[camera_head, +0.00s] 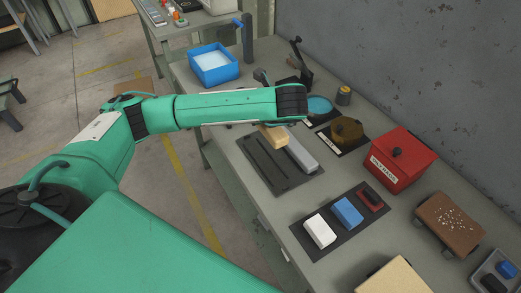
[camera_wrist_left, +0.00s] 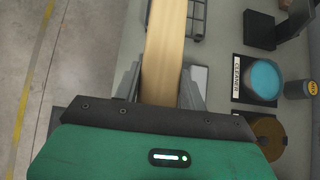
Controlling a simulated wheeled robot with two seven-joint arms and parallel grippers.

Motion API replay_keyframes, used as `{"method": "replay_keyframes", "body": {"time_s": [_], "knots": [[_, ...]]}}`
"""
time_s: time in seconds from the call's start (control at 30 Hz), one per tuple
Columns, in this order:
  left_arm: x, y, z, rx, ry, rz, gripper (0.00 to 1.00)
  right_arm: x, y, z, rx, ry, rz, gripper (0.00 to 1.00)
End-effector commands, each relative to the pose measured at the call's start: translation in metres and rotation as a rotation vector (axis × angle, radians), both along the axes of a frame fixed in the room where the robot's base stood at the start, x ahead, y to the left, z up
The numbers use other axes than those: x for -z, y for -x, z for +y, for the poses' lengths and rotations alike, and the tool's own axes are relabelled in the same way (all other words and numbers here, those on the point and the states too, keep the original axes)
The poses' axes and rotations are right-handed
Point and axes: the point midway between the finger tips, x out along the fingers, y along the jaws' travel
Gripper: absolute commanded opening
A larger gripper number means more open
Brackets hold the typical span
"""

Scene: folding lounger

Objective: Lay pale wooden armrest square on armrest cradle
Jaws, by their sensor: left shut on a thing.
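The pale wooden armrest (camera_wrist_left: 165,45) is a long light strip between the jaws of my left gripper (camera_wrist_left: 160,88) in the left wrist view, running away to the top edge. In the head view my arm hides the gripper; a short pale wooden end (camera_head: 272,136) shows just below the arm, over the dark slotted tray (camera_head: 262,166). This tray may be the armrest cradle; the frames do not make it certain. Whether the wood touches it, I cannot tell. A grey bar (camera_head: 302,153) lies along the tray's right side. My right gripper is out of view.
A black tray holds white (camera_head: 319,231), blue (camera_head: 347,211) and red blocks. A red box (camera_head: 400,158), a brown lidded pot (camera_head: 347,131) and a blue round dish (camera_head: 319,105) stand toward the wall. A blue tub (camera_head: 213,66) is at the far end.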

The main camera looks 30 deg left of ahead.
Motion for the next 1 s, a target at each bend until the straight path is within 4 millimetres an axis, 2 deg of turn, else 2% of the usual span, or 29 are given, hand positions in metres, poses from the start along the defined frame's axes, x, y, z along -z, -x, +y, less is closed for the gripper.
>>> {"method": "replay_keyframes", "body": {"time_s": [0.2, 0.33, 0.57, 0.8, 1.0], "knots": [[0.054, 0.001, 0.0, -0.001, -0.002, 0.006, 0.11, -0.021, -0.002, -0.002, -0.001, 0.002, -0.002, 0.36], [0.082, 0.001, 0.0, 0.0, -0.002, 0.004, 0.11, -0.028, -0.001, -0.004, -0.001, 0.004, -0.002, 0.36], [0.105, 0.0, 0.0, 0.001, -0.001, 0.001, 0.11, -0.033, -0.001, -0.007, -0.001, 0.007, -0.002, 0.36], [0.138, 0.0, 0.0, 0.0, -0.002, 0.001, 0.11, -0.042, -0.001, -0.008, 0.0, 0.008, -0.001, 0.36], [0.144, 0.0, 0.0, 0.001, 0.001, -0.001, 0.11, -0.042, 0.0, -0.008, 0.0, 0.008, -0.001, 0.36]]}}
